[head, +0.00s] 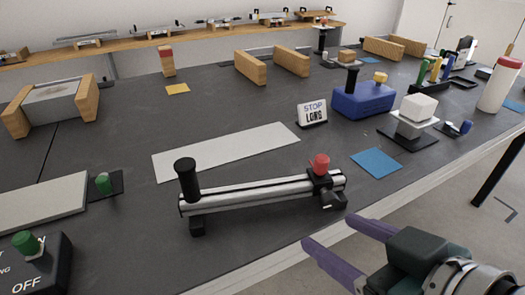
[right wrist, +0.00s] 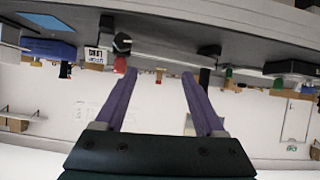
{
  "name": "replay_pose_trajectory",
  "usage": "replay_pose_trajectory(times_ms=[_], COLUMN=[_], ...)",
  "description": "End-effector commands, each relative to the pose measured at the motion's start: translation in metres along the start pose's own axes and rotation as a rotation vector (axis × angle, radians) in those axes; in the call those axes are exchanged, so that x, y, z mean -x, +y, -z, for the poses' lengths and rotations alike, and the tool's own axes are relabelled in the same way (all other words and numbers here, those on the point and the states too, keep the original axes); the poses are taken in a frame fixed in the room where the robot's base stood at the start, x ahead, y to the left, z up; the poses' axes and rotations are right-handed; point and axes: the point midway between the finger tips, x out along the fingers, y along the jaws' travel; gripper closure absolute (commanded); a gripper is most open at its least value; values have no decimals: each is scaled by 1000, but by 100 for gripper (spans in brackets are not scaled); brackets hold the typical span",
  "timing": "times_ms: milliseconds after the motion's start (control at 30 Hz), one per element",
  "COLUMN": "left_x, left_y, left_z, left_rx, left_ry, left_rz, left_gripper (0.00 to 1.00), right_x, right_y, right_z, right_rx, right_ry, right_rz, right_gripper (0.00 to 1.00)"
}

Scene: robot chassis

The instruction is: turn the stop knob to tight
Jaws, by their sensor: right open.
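A metal rail (head: 250,193) lies on the dark bench near its front edge, with a black upright handle (head: 187,180) at its left end. A black stop block (head: 326,182) sits on the rail's right end, with a red knob (head: 320,164) on top. The red knob also shows in the right wrist view (right wrist: 120,65), which looks upside down. A sign (head: 312,112) behind reads "STOP LONG". My right gripper (head: 330,232) is open and empty, in front of the stop block and apart from it. Its fingers also show in the right wrist view (right wrist: 159,74). My left gripper is out of view.
A pale strip (head: 225,150) lies behind the rail, and a blue mat (head: 376,162) lies to its right. A blue box (head: 363,101) and a white block on a stand (head: 416,110) are farther back. A black box with a green knob (head: 35,265) is at the left front.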

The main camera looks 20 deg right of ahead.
Motion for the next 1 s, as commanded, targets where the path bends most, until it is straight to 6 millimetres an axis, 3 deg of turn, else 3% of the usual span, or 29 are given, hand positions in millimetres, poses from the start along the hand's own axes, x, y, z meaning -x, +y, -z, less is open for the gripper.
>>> replay_pose_trajectory(times_ms=[33,100,300,567,1000], left_x=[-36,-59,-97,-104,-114], left_y=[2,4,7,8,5], left_z=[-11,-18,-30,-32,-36], left_rx=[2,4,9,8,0], left_ry=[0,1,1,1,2], left_rz=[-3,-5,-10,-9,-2], left_gripper=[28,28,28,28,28], right_x=[-20,-29,-30,-29,-93], right_y=[3,11,31,41,61], right_z=[-31,-44,-67,-63,-26], right_rx=[-5,-7,2,13,12], right_ry=[67,180,411,496,497], right_rz=[-30,-82,-223,-282,-280], right_gripper=[29,29,29,29,29])
